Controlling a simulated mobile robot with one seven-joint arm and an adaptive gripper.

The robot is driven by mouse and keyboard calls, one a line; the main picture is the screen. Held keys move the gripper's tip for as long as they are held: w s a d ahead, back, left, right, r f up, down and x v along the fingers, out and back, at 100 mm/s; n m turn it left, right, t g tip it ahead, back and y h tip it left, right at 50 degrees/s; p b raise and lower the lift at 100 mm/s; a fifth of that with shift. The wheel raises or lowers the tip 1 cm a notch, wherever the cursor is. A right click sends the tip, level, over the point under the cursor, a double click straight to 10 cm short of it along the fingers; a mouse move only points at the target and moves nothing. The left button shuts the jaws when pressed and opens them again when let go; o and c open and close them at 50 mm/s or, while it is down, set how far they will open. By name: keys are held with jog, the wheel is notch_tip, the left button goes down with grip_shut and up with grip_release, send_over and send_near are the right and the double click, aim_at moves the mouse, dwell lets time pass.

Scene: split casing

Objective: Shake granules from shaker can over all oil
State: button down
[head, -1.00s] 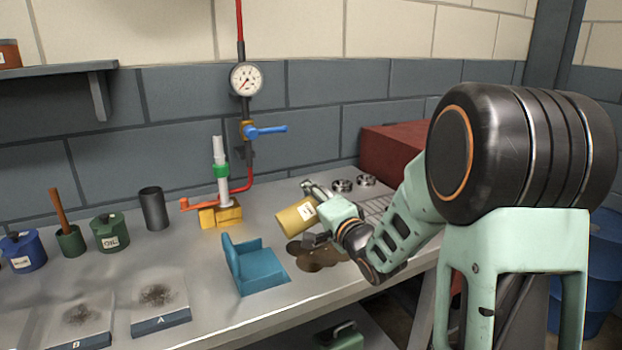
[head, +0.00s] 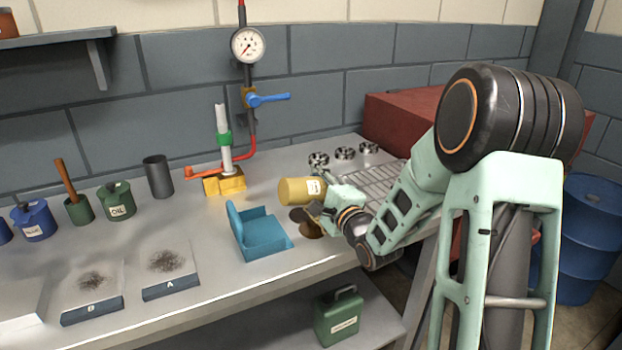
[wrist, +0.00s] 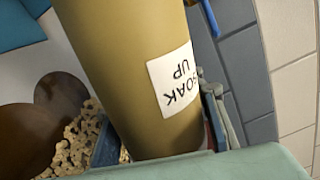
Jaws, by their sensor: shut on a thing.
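A yellow shaker can (head: 298,191) with a white label is held in my gripper (head: 322,200) above the bench, lying nearly on its side and pointing left. In the wrist view the can (wrist: 130,70) fills the middle, and its label reads "SOAK UP". My gripper is shut around it. Dark brown oil (head: 302,216) lies on the bench below the can. In the wrist view the oil (wrist: 25,140) shows at left, with pale tan granules (wrist: 75,145) over part of it. The rest of the puddle is hidden by the can and gripper.
A blue angled block (head: 262,232) stands just left of the oil.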

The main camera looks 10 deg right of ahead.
jog(key=shift+s, duration=0.1)
jog(key=shift+s+d+r, duration=0.1)
jog(key=shift+s+d, duration=0.05)
jog(key=shift+s, duration=0.3)
jog(key=shift+w+a, duration=0.2)
jog(key=shift+w, duration=0.4)
dwell(0.4)
jog(key=shift+a, duration=0.1)
jog(key=shift+s+a, duration=0.25)
jog(key=shift+a, duration=0.4)
jog(key=shift+s+a, duration=0.25)
jog(key=shift+a, duration=0.35)
jog(key=shift+s+d, duration=0.2)
jog(key=shift+s, duration=0.35)
jog(key=shift+w+a, duration=0.2)
jog(key=shift+w, duration=0.4)
dwell(0.4)
